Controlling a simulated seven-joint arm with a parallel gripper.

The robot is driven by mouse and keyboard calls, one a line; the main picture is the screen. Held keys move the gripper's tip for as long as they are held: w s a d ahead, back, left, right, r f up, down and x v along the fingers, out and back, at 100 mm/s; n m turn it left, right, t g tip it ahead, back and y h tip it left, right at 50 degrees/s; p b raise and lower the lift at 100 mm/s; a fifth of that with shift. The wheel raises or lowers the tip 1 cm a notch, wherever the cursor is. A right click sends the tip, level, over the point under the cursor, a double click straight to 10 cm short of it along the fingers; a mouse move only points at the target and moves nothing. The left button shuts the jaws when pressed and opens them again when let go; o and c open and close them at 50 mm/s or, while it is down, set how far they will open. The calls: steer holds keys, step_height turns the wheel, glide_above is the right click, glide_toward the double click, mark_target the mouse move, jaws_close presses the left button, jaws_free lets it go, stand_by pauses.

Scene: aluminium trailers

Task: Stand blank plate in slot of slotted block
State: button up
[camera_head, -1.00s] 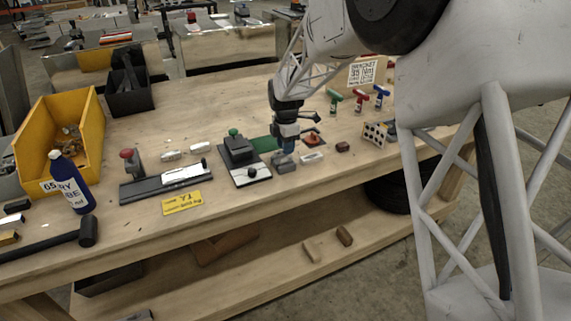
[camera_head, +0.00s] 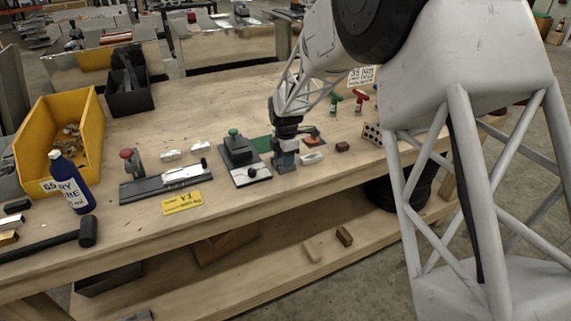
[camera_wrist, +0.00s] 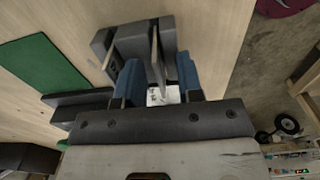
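My gripper (camera_wrist: 160,82) points down with its two blue fingers apart; in the head view it is low at the bench (camera_head: 287,155). Between the fingers, in the wrist view, stands a thin upright plate (camera_wrist: 157,58), seen nearly edge-on, with a gap to each finger. It appears to be the blank plate. It stands at the grey slotted block (camera_wrist: 135,40), which lies under and beyond the fingers. The block also shows in the head view (camera_head: 284,166), partly hidden by my gripper. The plate's lower edge is hidden, so I cannot tell how deep it sits.
A dark fixture with a green knob (camera_head: 236,150) stands just left, beside a green mat (camera_wrist: 38,75). An orange-and-dark piece (camera_head: 312,140), a pale block (camera_head: 312,158) and a brown block (camera_head: 342,147) lie to the right. The bench's front edge is close.

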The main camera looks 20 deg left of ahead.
stand_by(0.5)
jaws_close()
steer(key=shift+r, duration=0.1)
steer(key=shift+r, duration=0.65)
step_height(320, 180, up, 2)
steer(key=shift+r, duration=0.1)
steer(key=s+d+r, duration=0.1)
steer(key=s+d, duration=0.7)
steer(key=s, duration=0.5)
steer(key=shift+s+d+r, duration=0.2)
steer(key=shift+s+d, duration=0.05)
steer(key=shift+d, duration=0.05)
stand_by(0.4)
